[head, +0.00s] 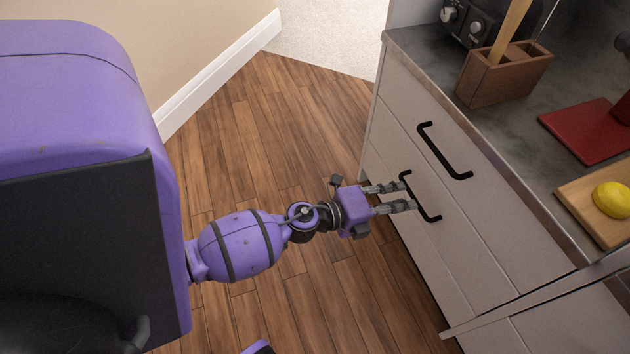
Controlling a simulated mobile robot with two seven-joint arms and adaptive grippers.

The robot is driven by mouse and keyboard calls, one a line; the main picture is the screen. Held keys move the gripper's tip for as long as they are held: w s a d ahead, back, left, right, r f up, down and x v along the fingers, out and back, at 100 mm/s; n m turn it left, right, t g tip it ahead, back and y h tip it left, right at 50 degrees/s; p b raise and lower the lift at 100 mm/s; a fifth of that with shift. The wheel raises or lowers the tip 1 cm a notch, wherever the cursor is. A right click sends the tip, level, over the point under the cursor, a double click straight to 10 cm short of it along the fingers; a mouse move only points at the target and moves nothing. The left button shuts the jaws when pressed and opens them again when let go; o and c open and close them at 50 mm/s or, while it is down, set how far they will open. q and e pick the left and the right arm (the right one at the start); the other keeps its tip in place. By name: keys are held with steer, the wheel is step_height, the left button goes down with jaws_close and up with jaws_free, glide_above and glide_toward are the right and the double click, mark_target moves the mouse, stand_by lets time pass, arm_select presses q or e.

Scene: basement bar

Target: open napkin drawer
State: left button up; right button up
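A pale cabinet front has an upper drawer (462,196) with a black bar handle (440,152). Below it is a lower drawer (388,152) with a second black bar handle (427,211). Both drawers look shut. No label shows which one holds napkins. My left gripper (409,196) reaches from the left to the lower handle. Its two grey fingers are spread apart, with their tips at or just in front of the handle bar. I cannot tell whether they touch it. Nothing is held between them. My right gripper is out of view.
A grey countertop (425,60) above the drawers bears a wooden utensil box (497,82), a red-based item (585,132) and a cutting board (575,205) with a yellow object (612,199). A thin pale panel edge (545,298) crosses at lower right. The wooden floor (290,130) is clear.

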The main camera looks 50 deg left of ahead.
mark_target(414, 196)
arm_select(q)
steer(key=shift+x, duration=2.4)
steer(key=shift+c, duration=0.4)
jaws_close()
